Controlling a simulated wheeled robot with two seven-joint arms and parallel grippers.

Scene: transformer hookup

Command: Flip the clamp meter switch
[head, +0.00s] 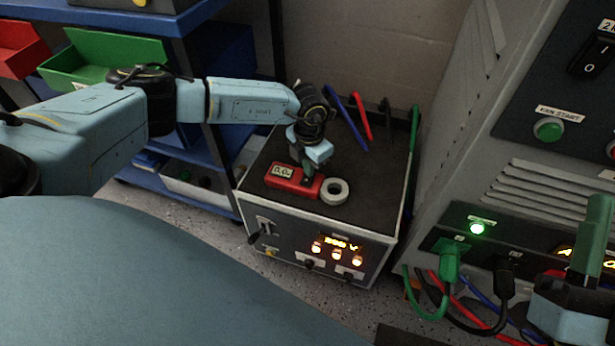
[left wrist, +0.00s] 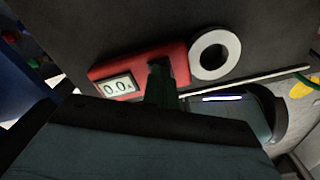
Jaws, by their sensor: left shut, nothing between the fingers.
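The red clamp meter (head: 286,178) lies on top of a dark-topped box, its display reading about 0.0. Its pale ring jaw (head: 334,191) sticks out at the right end. In the left wrist view the red body (left wrist: 112,71), the lit display (left wrist: 117,87) and the ring (left wrist: 215,54) also show. My left gripper (head: 307,178) is shut and empty, its fingertips down at the meter's body close to the ring. In the left wrist view the fingertips (left wrist: 159,72) overlap the red body and hide the switch area; contact is unclear. My right gripper (head: 590,240) shows partly at the right edge, its fingers' state unclear.
The box (head: 270,235) under the meter has a lit display and several lit buttons. A grey cabinet (head: 455,150) with a green start button (head: 549,130) and plugged cables stands at right. Blue shelves (head: 140,22) with bins stand at left.

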